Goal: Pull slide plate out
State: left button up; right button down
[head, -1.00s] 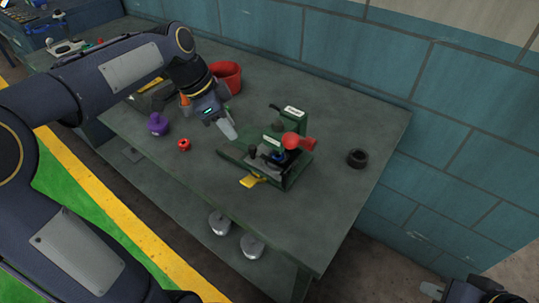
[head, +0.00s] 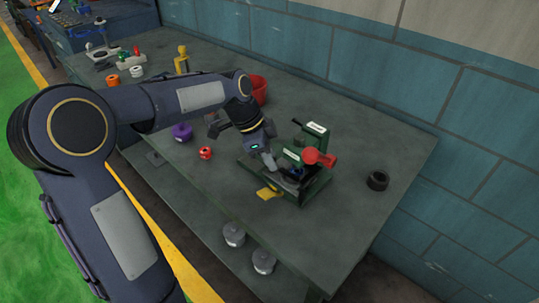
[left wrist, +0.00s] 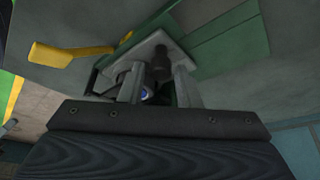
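The green capstan fixture (head: 304,186) stands on the workbench. Its light grey slide plate (left wrist: 135,58) shows in the left wrist view, with a dark upright knob (left wrist: 161,66) on it. My left gripper (head: 271,165) is over the near left side of the fixture and partly hides the plate and knob in the head view. In the left wrist view its two fingers (left wrist: 160,80) are apart, one on each side of the knob, with gaps beside it. I cannot tell whether either finger touches the knob. My right gripper is out of view.
A yellow lever (head: 268,194) sticks out at the fixture's front, and a red-knobbed handle (head: 318,157) is at its right. A black ring (head: 377,181), red part (head: 205,153), purple part (head: 182,131) and red bin (head: 257,90) stand around it. Bench right of the fixture is mostly clear.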

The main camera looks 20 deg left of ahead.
pick_arm(q)
grip_shut()
jog(key=w+a, duration=0.1)
jog(key=a, duration=0.2)
jog(key=w+a+p, duration=0.1)
jog(key=a, duration=0.2)
jog(key=w+a+p, duration=0.1)
jog(key=a, duration=0.2)
jog(key=shift+w+r, duration=0.1)
jog(key=shift+c, duration=0.4)
grip_release()
jog(key=shift+o, duration=0.4)
jog(key=shift+a, duration=0.1)
